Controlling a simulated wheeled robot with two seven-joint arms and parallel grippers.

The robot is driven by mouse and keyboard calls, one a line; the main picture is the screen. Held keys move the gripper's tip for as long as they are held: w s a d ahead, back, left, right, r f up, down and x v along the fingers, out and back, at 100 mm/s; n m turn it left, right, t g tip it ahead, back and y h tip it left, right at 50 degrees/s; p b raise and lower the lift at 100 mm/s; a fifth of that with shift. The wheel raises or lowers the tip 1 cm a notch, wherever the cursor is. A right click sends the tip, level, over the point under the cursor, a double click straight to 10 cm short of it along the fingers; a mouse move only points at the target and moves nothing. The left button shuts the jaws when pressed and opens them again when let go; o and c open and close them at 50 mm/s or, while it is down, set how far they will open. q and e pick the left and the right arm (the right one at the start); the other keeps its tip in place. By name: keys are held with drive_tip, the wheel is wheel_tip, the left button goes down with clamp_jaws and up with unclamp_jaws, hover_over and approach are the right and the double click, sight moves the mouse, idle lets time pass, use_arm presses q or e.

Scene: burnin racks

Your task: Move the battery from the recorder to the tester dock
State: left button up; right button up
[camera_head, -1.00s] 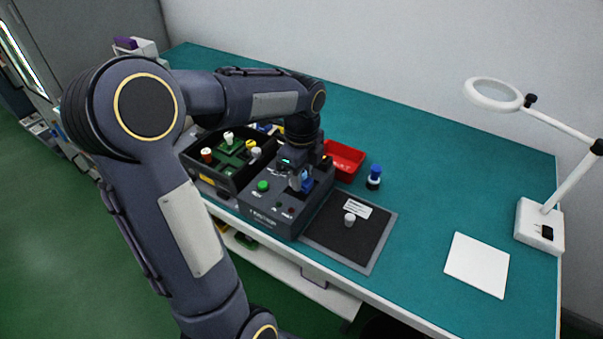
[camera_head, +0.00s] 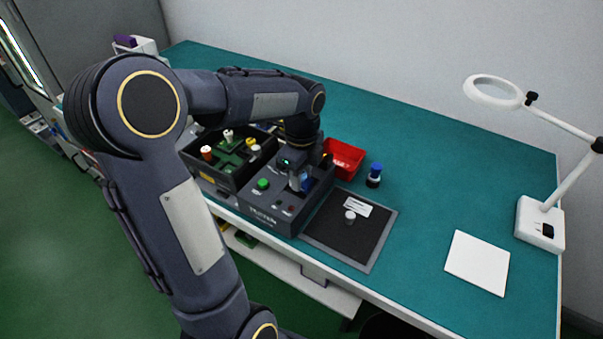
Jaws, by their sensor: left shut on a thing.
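My left gripper (camera_head: 299,182) points down over a dark grey console (camera_head: 270,213) with a green button and small red controls, which looks like the tester dock. The block is upright at the console's top, partly hidden by the fingers. I cannot tell whether it is seated or just above the surface. I cannot clearly pick out the recorder; my arm covers part of the bench. My right gripper is not in view.
A black open box (camera_head: 236,183) with coloured caps stands left of the console. A red bin (camera_head: 345,158) and a blue-capped bottle (camera_head: 374,176) stand behind right. A dark mat (camera_head: 340,243) holds a white knob. A white sheet (camera_head: 478,263) and magnifier lamp (camera_head: 540,222) are right.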

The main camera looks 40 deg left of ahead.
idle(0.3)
use_arm(q)
drive_tip(key=o, duration=1.1)
drive_tip(key=shift+r+p, duration=2.25)
drive_tip(key=shift+r, duration=0.2)
drive_tip(key=shift+r+p, duration=1.85)
drive_tip(key=shift+r, duration=0.2)
